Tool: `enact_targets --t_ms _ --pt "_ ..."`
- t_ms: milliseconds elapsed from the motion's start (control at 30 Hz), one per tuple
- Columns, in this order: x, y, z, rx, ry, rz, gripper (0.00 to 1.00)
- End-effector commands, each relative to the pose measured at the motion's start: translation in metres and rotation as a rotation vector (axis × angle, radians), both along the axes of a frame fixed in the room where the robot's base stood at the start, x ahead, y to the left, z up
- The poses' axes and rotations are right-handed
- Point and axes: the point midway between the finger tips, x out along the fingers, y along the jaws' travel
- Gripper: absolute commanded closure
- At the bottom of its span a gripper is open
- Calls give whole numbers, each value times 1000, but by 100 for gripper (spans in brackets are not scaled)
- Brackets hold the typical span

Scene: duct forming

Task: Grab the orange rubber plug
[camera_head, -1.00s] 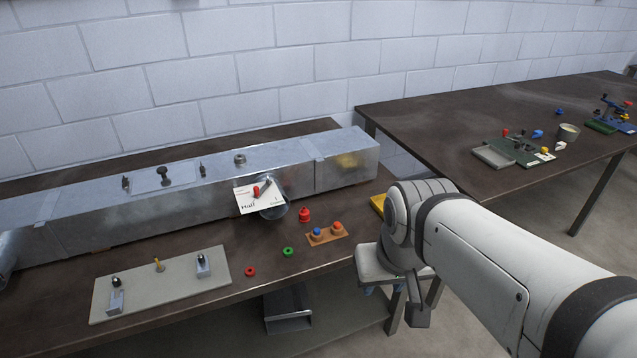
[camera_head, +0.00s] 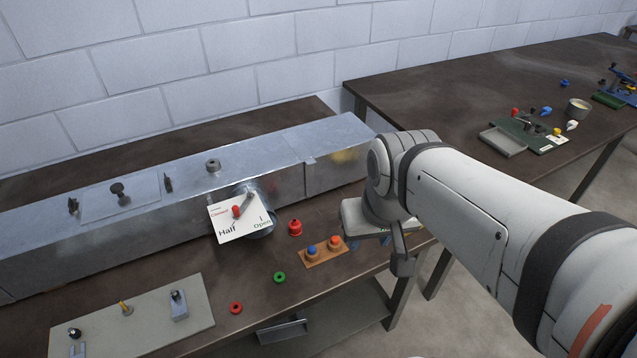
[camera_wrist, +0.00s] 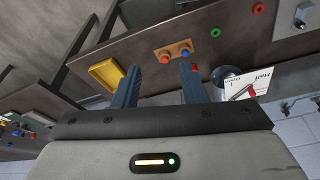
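The orange rubber plug (camera_head: 335,242) sits in a small tan wooden holder (camera_head: 323,259) beside a blue plug (camera_head: 311,251), near the front edge of the workbench. The wrist view also shows the orange plug (camera_wrist: 164,57), the blue plug (camera_wrist: 185,53) and the holder (camera_wrist: 172,48). My gripper (camera_wrist: 160,67) is open and empty, with two blue fingers spread apart. The orange plug appears between the fingertips in the wrist view, but the fingers look apart from it. In the head view my gripper is mostly hidden by my arm.
A red plug (camera_head: 295,228), a green ring (camera_head: 279,277) and a red ring (camera_head: 236,308) lie nearby. A metal duct (camera_head: 100,235) with a "Half/Open" card (camera_head: 238,220) runs behind. A yellow tray (camera_wrist: 108,74) shows in the wrist view. A second table (camera_head: 430,90) stands at right.

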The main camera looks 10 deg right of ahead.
Motion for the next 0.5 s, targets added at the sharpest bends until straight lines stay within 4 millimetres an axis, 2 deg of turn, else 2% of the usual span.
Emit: enact_targets --t_ms 133,233,367,500 --pt "9 0 -5 10 13 -35 55" --pt "27 7 -16 31 39 -124 55" --pt "67 9 -40 67 90 -292 55" --pt "115 10 -77 102 146 -506 55"
